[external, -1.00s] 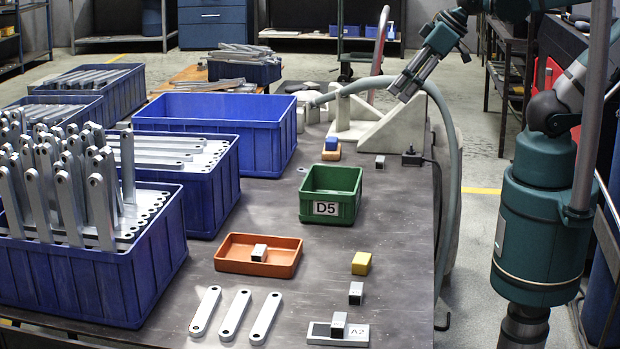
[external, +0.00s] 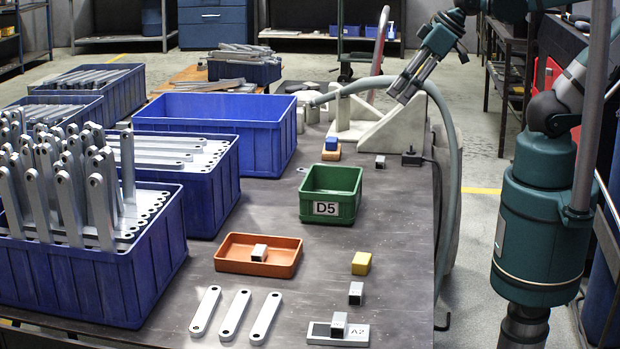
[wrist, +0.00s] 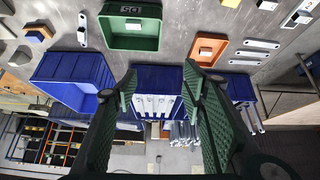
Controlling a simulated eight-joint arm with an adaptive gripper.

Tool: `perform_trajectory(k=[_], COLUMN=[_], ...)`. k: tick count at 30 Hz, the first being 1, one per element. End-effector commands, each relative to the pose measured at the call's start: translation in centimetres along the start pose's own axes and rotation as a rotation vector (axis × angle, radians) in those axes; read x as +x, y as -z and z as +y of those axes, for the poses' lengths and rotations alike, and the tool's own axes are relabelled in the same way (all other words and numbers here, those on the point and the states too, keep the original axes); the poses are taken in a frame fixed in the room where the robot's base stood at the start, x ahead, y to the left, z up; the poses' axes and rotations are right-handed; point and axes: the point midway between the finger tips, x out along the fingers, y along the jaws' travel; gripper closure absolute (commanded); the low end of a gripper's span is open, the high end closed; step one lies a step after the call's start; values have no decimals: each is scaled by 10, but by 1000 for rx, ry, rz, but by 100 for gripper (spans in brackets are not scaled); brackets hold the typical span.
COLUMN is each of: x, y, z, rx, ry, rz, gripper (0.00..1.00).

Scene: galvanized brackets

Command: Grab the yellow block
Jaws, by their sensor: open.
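The yellow block (external: 361,263) sits on the grey table, right of the orange tray and in front of the green D5 bin. In the wrist view a yellow block (wrist: 230,3) shows at the top edge, partly cut off. My gripper (external: 403,92) is above the far right part of the table, well behind and above the yellow block. In the wrist view its two dark green fingers (wrist: 160,88) are spread apart with nothing between them.
The green D5 bin (external: 330,215) and orange tray (external: 232,263) stand near the block. A grey block (external: 355,293) lies just in front of it. A blue block (external: 331,143) rests on an orange one farther back. Large blue crates (external: 95,290) fill the left side.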

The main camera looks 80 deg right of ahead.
Motion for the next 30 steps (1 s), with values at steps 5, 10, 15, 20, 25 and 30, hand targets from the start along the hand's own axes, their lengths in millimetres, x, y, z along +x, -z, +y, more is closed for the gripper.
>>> perform_trajectory(k=[5,10,15,20,25,30], x=[13,29,48,65,84,103], y=[4,7,8,8,7,5], z=[-10,-22,-36,-50,-66,-82], rx=[-66,-153,-245,-331,-424,-516], ry=[14,33,55,77,101,127], rz=[-29,-66,-104,-140,-175,-209], gripper=[59,59,59,59,59,59])
